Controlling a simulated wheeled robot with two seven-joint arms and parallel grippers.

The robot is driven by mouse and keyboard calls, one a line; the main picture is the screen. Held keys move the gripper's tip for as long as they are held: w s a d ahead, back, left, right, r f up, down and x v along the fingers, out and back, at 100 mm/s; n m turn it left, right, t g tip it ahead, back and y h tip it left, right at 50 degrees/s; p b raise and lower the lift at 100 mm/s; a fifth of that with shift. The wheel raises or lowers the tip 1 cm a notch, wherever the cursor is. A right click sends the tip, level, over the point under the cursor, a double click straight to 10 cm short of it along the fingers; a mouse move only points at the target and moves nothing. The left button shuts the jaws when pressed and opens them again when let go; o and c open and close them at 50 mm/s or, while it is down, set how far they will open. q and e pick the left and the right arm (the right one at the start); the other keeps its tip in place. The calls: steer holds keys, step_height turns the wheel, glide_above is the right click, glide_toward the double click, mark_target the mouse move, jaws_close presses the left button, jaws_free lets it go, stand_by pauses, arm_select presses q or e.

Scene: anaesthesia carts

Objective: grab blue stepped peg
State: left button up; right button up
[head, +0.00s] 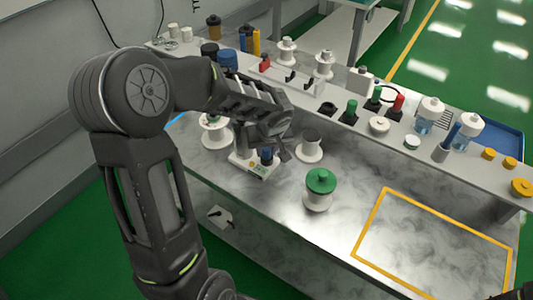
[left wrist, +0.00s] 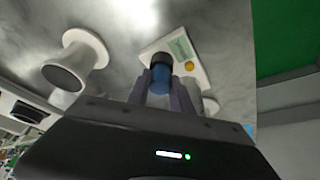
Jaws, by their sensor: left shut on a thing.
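The blue stepped peg (head: 266,153) stands upright at a small white device with a green label (head: 251,164) on the grey marbled worktop. In the left wrist view the peg (left wrist: 160,76) shows a blue body and a dark collar, between my two fingers. My left gripper (head: 274,150) reaches down from the left and is shut on the peg, which is still at the white device (left wrist: 188,52). Whether the peg's foot touches the device is hard to tell. My right gripper is not in view; only a dark part shows at the bottom right corner.
A white flanged spool (head: 309,147) stands just right of the gripper. A green-topped spool (head: 319,189) is nearer the front, another white spool (head: 215,132) to the left. A yellow outlined area (head: 435,245) at right is empty. A raised shelf behind holds bottles and pegs.

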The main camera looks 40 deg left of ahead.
arm_select(q)
jaws_close()
step_height(320, 180, up, 10)
steer(key=shift+b, duration=0.55)
stand_by(0.5)
